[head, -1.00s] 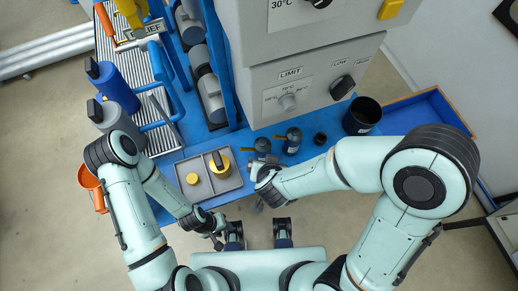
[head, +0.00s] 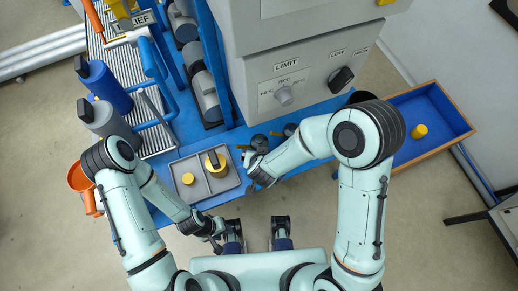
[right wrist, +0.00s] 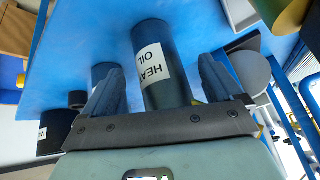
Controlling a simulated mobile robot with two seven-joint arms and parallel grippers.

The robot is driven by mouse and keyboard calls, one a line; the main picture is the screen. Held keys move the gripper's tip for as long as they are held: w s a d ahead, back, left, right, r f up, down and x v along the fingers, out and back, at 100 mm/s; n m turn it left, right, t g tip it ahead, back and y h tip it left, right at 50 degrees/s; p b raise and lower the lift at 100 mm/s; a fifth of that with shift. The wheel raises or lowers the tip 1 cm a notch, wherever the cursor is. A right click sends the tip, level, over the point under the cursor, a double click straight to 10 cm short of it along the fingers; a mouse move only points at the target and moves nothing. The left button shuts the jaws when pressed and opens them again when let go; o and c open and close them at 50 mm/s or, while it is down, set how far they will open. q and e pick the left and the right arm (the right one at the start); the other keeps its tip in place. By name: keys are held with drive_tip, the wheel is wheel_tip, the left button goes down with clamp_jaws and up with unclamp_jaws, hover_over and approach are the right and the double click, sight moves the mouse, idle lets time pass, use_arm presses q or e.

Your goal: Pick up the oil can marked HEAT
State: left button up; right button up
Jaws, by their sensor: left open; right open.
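The oil can (right wrist: 160,65) with a white label reading HEAT OIL stands on the blue bench. It is a dark blue-green cylinder in the right wrist view. My right gripper (right wrist: 161,75) is open, with one finger on each side of this can; I cannot tell whether they touch it. In the head view, the right gripper (head: 250,163) is by the bench's front edge, beside a dark can (head: 259,142). A second dark can (head: 290,130) stands to its right, partly covered by my arm. My left gripper (head: 217,243) is open and empty in front of the bench.
A grey tray (head: 203,196) with yellow pieces lies left of the right gripper. The grey control box (head: 300,60) stands behind the cans. My right forearm covers the bench between.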

drive_tip(key=shift+w+f, duration=0.3)
drive_tip(key=shift+f, duration=0.15)
drive_tip(key=c, duration=1.5)
drive_tip(key=shift+r, duration=0.15)
